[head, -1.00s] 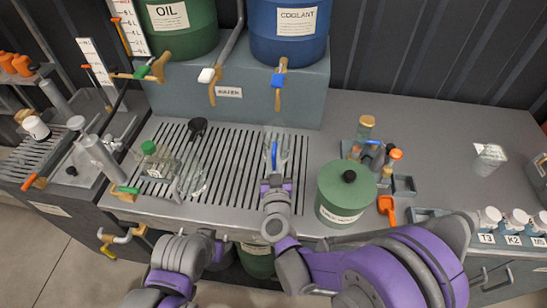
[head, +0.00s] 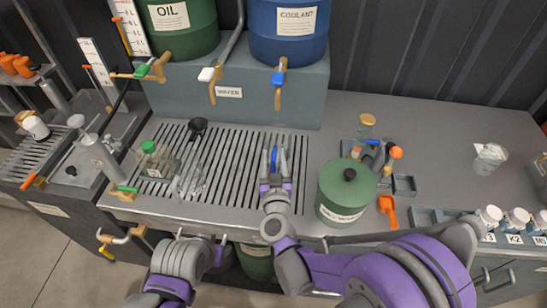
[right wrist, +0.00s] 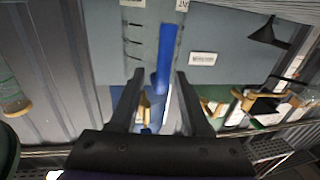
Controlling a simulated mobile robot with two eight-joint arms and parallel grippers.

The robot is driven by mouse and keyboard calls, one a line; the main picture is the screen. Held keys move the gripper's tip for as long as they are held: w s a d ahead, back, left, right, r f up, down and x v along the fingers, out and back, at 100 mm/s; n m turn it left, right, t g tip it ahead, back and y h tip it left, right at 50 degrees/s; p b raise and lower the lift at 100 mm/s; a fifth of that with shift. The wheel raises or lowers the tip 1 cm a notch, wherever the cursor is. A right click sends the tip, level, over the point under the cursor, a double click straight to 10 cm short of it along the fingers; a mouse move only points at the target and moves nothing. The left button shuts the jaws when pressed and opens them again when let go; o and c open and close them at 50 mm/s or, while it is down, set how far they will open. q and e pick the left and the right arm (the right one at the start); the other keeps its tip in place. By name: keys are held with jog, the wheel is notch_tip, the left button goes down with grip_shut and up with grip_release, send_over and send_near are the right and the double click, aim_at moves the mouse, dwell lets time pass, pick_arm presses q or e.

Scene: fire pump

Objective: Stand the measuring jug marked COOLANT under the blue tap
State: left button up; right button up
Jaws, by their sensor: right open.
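A clear jug with a blue handle (head: 275,157) stands on the slotted grate, mostly hidden by my right gripper (head: 274,152). In the right wrist view the blue handle (right wrist: 166,48) lies between the open fingers (right wrist: 158,76), with black scale ticks on the clear body beside it. The fingers are apart, one on each side of the handle; contact cannot be told. The jug's marking is not readable. The blue tap (head: 279,79) hangs from the front of the blue COOLANT drum (head: 290,35), behind the jug. My left gripper is not clearly visible.
A lidded green pot (head: 345,192) stands close to the right of my gripper. The grate behind my gripper is clear.

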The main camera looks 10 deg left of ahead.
jog(key=shift+s+a+f+p, duration=0.1)
jog(key=shift+s+f+p, duration=0.1)
jog(key=shift+f+p, duration=0.2)
jog(key=shift+s+r, duration=0.2)
jog(key=s, duration=0.3)
jog(key=shift+s+d+f+b, duration=0.15)
jog(key=shift+d+f+b, duration=0.15)
jog(key=shift+d+b, duration=0.1)
jog(key=s, duration=0.2)
jog(key=s+d, duration=0.1)
jog(key=s, duration=0.1)
jog(key=s+b, duration=0.1)
jog(key=s, duration=0.1)
jog(key=shift+s+d+r, duration=0.2)
jog(key=shift+s+r, duration=0.2)
jog(key=shift+s+d, duration=0.1)
jog(key=shift+s, duration=0.25)
pick_arm(q)
jog(key=shift+f, duration=0.95)
pick_arm(e)
jog(key=shift+s+r, duration=0.1)
jog(key=shift+r, duration=0.05)
pick_arm(q)
jog(key=shift+w, duration=0.1)
